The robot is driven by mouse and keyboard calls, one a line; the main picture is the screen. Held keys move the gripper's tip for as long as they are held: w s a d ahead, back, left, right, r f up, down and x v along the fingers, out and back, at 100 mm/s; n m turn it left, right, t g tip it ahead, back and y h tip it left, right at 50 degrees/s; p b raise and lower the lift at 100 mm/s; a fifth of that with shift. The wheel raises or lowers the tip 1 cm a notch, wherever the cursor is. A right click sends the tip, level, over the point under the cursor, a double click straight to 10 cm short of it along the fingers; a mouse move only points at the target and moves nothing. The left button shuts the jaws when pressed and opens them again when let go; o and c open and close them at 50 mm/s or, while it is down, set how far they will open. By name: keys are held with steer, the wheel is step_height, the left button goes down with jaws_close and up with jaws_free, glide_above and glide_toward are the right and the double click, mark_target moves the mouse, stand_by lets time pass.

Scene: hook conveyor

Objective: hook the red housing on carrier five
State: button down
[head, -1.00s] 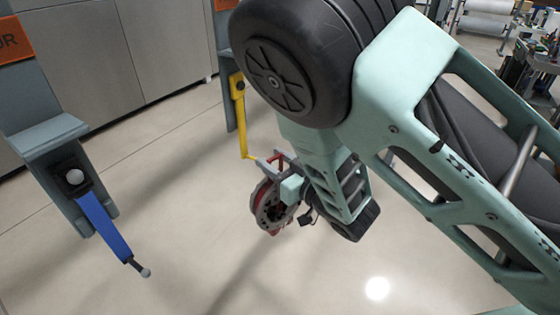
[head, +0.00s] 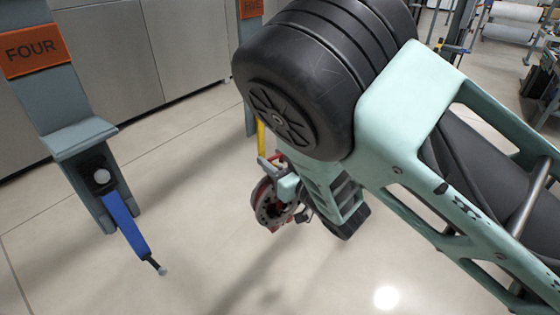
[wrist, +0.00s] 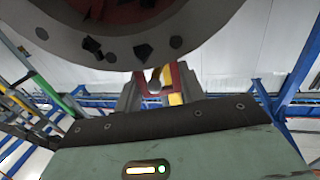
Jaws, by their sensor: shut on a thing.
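The red housing (head: 264,204), a round part with a grey holed face, hangs in my gripper (head: 283,178) in the head view. My gripper is shut on its red handle. In the wrist view the housing's grey rim (wrist: 130,50) fills the top, and the red handle (wrist: 166,82) shows between the fingers of my gripper (wrist: 160,92). Carrier five's yellow arm (head: 261,136) is just behind the handle, mostly hidden by my arm. A yellow piece (wrist: 175,99) also shows behind the handle in the wrist view. I cannot tell whether the hook passes through the handle.
Carrier four, with its orange sign (head: 33,49) and blue arm (head: 125,222), hangs to the left, empty. Another orange sign (head: 250,8), partly covered, is behind my arm. The floor below is clear. Grey cabinets (head: 150,50) line the back.

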steer(key=shift+w+a+r, duration=0.15)
steer(key=shift+a+r, duration=0.05)
steer(key=shift+w+a+f+b, duration=0.45)
steer(key=shift+f+b, duration=0.2)
steer(key=shift+b, duration=0.25)
